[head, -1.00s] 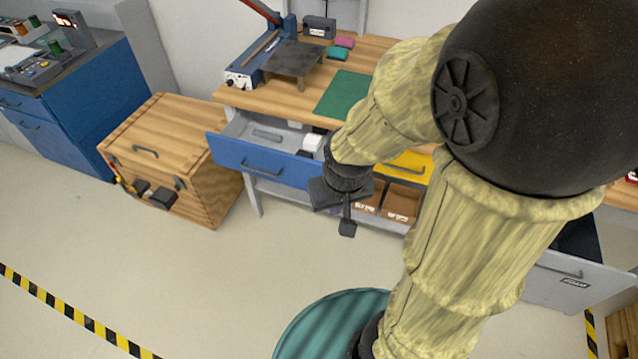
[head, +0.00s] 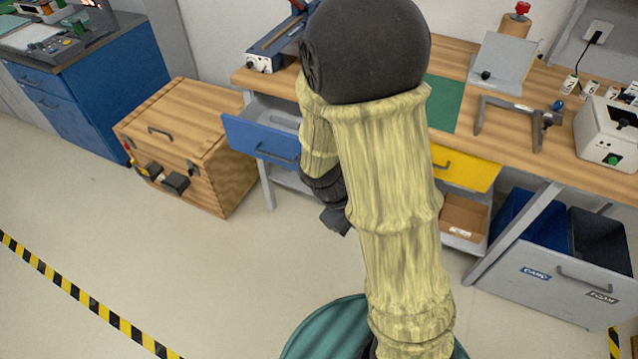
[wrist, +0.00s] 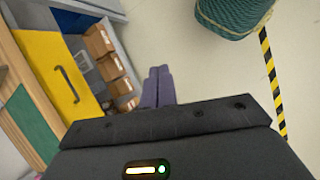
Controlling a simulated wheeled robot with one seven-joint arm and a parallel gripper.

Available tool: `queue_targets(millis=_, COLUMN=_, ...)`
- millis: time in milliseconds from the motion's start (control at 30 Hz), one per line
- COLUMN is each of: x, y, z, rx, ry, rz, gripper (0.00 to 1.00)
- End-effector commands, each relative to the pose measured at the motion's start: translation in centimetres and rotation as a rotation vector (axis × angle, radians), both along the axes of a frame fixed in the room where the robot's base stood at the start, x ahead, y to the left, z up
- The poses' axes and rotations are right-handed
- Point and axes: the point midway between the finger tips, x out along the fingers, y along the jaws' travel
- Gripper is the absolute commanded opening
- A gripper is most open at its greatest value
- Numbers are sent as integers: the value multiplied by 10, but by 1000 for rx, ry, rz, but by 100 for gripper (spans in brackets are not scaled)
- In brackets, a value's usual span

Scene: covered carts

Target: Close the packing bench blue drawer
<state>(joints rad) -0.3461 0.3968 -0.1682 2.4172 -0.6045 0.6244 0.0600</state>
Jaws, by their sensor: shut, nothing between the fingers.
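The blue drawer (head: 245,137) of the packing bench stands pulled out at the bench's left end in the head view, its grey inside showing. My arm hides its right part. My gripper (head: 336,222) is in front of the bench, below and right of the blue drawer's handle, and appears apart from the drawer. In the wrist view its two fingers (wrist: 158,87) lie together with nothing between them. The blue drawer cannot be made out in the wrist view.
A yellow drawer (head: 470,172) is right of my arm, above cardboard bins (head: 463,217). A wooden chest (head: 185,140) stands left of the blue drawer. A grey bin drawer (head: 545,283) stands out at the right. The floor (head: 200,270) in front is clear.

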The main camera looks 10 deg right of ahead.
Motion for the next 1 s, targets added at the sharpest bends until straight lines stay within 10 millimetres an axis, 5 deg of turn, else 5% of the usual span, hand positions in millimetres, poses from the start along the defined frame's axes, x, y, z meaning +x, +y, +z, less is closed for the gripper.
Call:
queue_targets(millis=33, x=5, y=-3, z=-27, rx=-76, ry=52, rz=89, gripper=0)
queue_targets(millis=333, x=72, y=-8, z=-97, rx=-595, ry=238, rz=640, gripper=0)
queue_targets(millis=467, x=114, y=14, z=-122, rx=-845, ry=263, rz=892, gripper=0)
queue_targets(millis=600, x=155, y=59, z=-148, rx=-1104, ry=245, rz=1157, gripper=0)
queue_targets(millis=800, x=182, y=109, z=-166, rx=-1311, ry=199, rz=1374, gripper=0)
queue_targets(millis=1000, x=184, y=114, z=-165, rx=-1330, ry=192, rz=1396, gripper=0)
